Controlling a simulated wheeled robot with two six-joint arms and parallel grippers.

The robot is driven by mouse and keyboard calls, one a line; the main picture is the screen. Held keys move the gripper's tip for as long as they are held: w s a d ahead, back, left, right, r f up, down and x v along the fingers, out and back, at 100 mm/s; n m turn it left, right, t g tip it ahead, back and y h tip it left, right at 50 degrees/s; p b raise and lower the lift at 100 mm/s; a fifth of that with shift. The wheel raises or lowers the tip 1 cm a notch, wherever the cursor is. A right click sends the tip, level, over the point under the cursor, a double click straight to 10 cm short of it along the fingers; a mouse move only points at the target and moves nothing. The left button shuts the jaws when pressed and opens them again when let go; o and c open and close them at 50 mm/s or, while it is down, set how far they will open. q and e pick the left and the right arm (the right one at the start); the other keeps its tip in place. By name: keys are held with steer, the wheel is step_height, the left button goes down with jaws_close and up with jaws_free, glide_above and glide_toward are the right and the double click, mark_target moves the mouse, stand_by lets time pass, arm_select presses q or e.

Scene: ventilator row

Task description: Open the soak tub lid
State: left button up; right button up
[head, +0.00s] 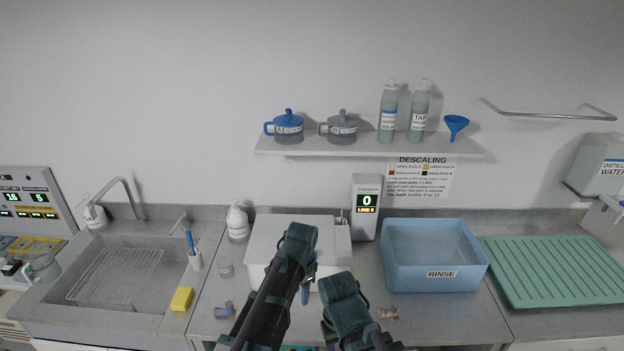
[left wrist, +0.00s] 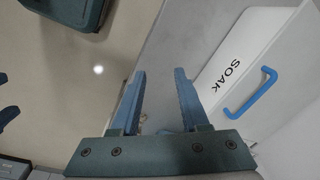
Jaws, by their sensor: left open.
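The white soak tub (head: 265,240) stands on the counter left of the blue rinse tub, its lid down as far as I can see. My arm covers part of its front in the head view. In the left wrist view, a white face marked SOAK (left wrist: 240,65) with a blue bar handle (left wrist: 250,93) lies at the right. My left gripper (head: 306,290) is near the tub's front. Its jaws (left wrist: 160,85) are open and empty, left of the handle and apart from it. My right arm shows at bottom centre in the head view, but its gripper fingers are hidden.
The rinse tub (head: 435,280) and a green ribbed mat (head: 555,270) are to the right. A display unit (head: 366,205) stands behind. A sink (head: 120,275), a white bottle (head: 237,222) and a yellow sponge (head: 182,298) are left. A shelf (head: 370,148) hangs above.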

arm_select(q)
steer(key=s+a+f+n+g+b, duration=0.1)
steer(key=s+f+n+b, duration=0.4)
steer(key=s, duration=0.4)
steer(key=s+f+n+b, duration=0.2)
steer(key=s+f+b, duration=0.5)
steer(key=s, duration=0.1)
arm_select(e)
step_height(320, 180, down, 12)
arm_select(q)
steer(key=w+r+m+p, duration=0.4)
steer(key=w+r+p, duration=0.3)
steer(key=w, duration=0.4)
steer(key=w+r+m+t+p, duration=0.1)
steer(key=w+r+m+p, duration=0.4)
steer(key=w+r+p, duration=0.3)
steer(key=w+r+m+t+p, duration=0.1)
steer(key=w+r+m+p, duration=0.3)
steer(key=w, duration=1.1)
step_height(320, 180, up, 4)
steer(key=p, duration=0.4)
steer(key=shift+w+a+m, duration=0.2)
steer(key=shift+w+m, duration=0.1)
steer(key=shift+w, duration=0.05)
arm_select(e)
step_height(320, 180, up, 22)
steer(key=s, duration=0.1)
steer(key=shift+s+a+r, duration=0.15)
steer(key=shift+a+r, duration=0.05)
steer(key=shift+a, duration=0.25)
